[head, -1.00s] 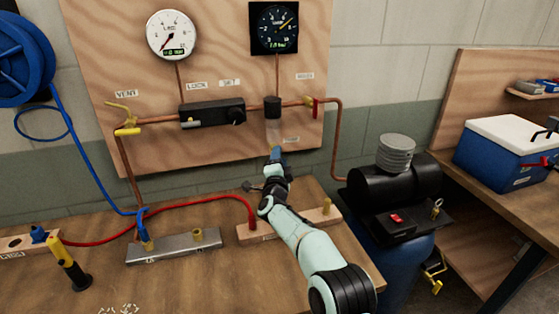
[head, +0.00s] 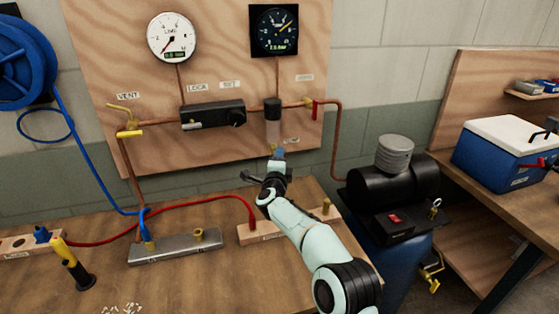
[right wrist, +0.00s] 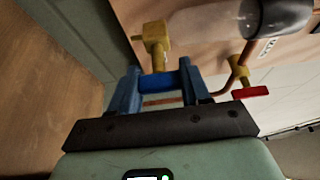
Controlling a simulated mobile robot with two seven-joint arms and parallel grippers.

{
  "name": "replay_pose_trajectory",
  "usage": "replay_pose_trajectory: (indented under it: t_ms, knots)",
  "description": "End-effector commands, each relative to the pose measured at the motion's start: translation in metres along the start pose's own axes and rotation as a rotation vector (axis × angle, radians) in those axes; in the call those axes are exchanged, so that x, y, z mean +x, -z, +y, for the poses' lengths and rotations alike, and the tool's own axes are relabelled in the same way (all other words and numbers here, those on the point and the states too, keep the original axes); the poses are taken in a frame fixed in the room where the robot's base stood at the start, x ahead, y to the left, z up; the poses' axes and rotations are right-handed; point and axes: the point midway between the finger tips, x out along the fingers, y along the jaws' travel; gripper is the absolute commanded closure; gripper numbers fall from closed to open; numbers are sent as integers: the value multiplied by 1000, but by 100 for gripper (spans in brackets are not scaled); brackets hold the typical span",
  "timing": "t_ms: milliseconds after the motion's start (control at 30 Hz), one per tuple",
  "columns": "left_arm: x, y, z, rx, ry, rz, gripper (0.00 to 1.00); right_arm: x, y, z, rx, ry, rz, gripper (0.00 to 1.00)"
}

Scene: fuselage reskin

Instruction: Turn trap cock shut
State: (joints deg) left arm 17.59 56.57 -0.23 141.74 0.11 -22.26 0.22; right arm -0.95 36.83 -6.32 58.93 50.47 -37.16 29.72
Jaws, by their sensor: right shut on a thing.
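The water trap (head: 273,125) hangs from the copper pipe on the board, with a dark cap and a clear bowl. The brass trap cock shows at the bowl's lower end; in the right wrist view its yellow body (right wrist: 155,42) stands just beyond my fingertips. My right gripper (head: 278,154) is below the bowl. In the right wrist view my right gripper (right wrist: 158,88) has its two blue fingers shut on a blue piece, apparently the trap cock's handle. The fingers hide part of it. My left gripper is not in view.
A red-handled valve (head: 314,108) is just right of the trap. A regulator (head: 212,115) and vent valve (head: 128,130) are to the left. Two gauges hang above. The bench below holds a grey manifold bar (head: 175,247) and red hose (head: 190,205). A compressor (head: 395,185) stands right.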

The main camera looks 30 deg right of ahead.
Motion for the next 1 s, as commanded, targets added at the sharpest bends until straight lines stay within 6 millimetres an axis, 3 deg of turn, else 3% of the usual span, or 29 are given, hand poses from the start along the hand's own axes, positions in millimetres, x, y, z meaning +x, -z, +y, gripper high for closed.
replay_pose_trajectory:
  t_ms: [167,200,233,267,667,1000]
  knots:
    - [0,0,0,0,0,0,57,0,-1,1,4,-2,-1,84]
    - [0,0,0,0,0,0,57,0,-1,1,4,-2,-1,40]
    - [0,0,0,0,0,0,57,0,-1,1,4,-2,-1,30]
    - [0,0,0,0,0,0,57,0,-1,1,4,-2,-1,28]
    - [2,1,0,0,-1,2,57,-6,0,1,2,-1,0,28]
    - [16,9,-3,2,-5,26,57,-58,0,2,3,-2,-3,28]
